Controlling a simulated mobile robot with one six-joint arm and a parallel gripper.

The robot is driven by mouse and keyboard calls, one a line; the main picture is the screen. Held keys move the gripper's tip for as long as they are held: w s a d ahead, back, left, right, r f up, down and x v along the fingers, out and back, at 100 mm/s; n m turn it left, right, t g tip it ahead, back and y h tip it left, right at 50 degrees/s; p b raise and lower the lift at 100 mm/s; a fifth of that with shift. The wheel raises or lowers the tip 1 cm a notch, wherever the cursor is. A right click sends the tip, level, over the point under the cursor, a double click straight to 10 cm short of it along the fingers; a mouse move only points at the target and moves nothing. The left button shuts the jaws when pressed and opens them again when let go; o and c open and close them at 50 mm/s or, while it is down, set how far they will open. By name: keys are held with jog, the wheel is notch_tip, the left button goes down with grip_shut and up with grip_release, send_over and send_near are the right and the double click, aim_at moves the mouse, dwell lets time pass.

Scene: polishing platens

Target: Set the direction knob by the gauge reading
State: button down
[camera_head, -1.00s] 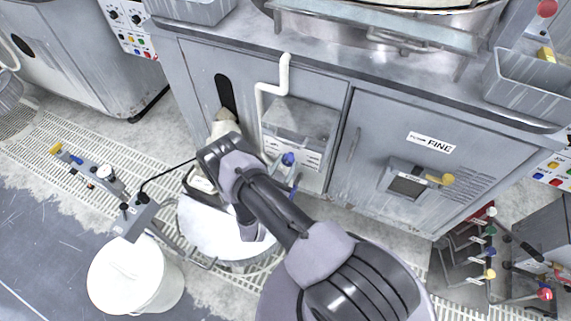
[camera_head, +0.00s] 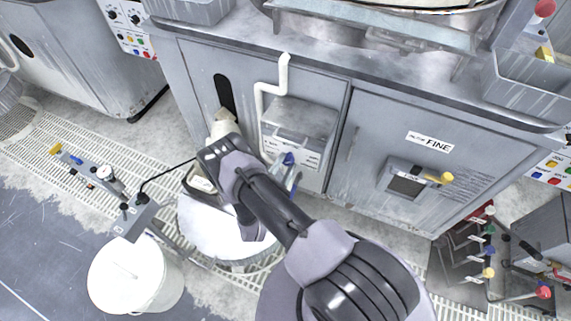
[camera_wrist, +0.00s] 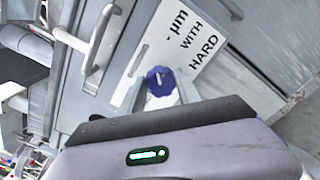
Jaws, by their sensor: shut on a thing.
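A blue knob (camera_head: 288,159) sits on the front of a grey box unit, low on the cabinet. In the wrist view the blue knob (camera_wrist: 159,80) has a white mark on its face and lies between my fingers. My gripper (camera_wrist: 161,86) is shut on it. In the head view my gripper (camera_head: 283,172) is partly hidden by my own wrist. A small round dial gauge (camera_head: 105,173) is on a grey bar at the left; its reading is too small to tell.
A white label (camera_wrist: 185,38) with "µm WITH HARD" is beside the knob. A cabinet door marked FINE (camera_head: 431,142) has a yellow knob (camera_head: 447,178). A white bucket (camera_head: 135,275) stands at front left. A white pipe (camera_head: 284,75) runs above the unit.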

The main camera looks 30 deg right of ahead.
jog(key=shift+f, duration=0.1)
dwell(0.4)
jog(key=c, duration=0.9)
grip_release()
jog(key=shift+o, duration=0.2)
jog(key=p+v, duration=0.3)
jog(key=v, duration=1.4)
jog(key=shift+s+a+p, duration=0.2)
jog(key=shift+p, duration=0.15)
